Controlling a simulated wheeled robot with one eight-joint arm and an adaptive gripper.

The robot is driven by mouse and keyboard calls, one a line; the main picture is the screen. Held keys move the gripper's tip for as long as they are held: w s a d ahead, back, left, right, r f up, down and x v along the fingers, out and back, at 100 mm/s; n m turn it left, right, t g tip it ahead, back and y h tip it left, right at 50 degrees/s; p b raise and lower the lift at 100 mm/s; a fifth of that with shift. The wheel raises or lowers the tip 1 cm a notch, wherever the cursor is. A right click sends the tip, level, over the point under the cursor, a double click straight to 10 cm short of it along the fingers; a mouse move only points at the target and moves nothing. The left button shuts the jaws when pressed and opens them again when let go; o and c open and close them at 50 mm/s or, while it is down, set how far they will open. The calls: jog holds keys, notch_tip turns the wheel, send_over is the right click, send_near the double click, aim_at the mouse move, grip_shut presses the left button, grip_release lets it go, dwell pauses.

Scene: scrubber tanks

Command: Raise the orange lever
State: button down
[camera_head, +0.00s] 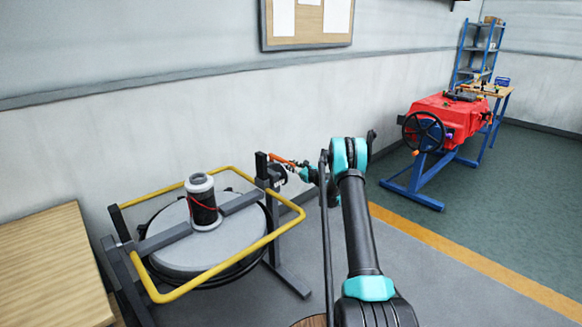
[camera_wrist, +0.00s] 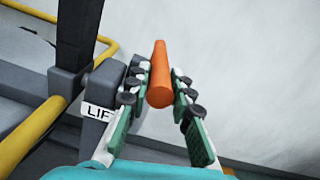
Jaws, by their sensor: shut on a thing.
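The orange lever (camera_wrist: 160,75) stands between the two fingers of my gripper (camera_wrist: 158,97) in the wrist view, and the fingers are shut on it. In the head view the orange lever (camera_head: 281,158) sticks out from the dark post at the right side of the yellow-railed tank. My gripper (camera_head: 294,169) is small there, at the lever, and the details of its grip are too small to tell. A grey housing with a white label reading "LIF" (camera_wrist: 98,111), partly hidden, sits just left of the lever.
The round tank (camera_head: 172,250) with a yellow rail (camera_head: 225,257) and a dark cylinder (camera_head: 203,205) stands left of my arm. A wooden table (camera_head: 45,270) is at far left. A red machine with a wheel (camera_head: 424,131) stands at right. The floor between is clear.

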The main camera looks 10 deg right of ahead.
jog(key=shift+w+a+r+g+h, duration=0.15)
jog(key=shift+r+g+h, duration=0.3)
jog(key=shift+r, duration=0.4)
jog(key=w+r+g+h, duration=0.1)
jog(key=r, duration=0.1)
jog(key=w+a+r+g, duration=0.1)
jog(key=r, duration=0.1)
jog(key=a+r+g+h, duration=0.1)
jog(key=r+g, duration=0.1)
jog(key=shift+w+h, duration=0.35)
jog(key=shift+w, duration=0.05)
jog(key=shift+w+a+r+g+h, duration=0.3)
jog(key=shift+w+r+g, duration=0.1)
jog(key=shift+r+g, duration=0.1)
jog(key=shift+w+a+r+g+h, duration=0.25)
jog(key=shift+w+r+g+h, duration=0.1)
jog(key=shift+w+r, duration=0.1)
jog(key=c, duration=1.4)
grip_release()
jog(key=shift+o, duration=0.4)
jog(key=v, duration=1.2)
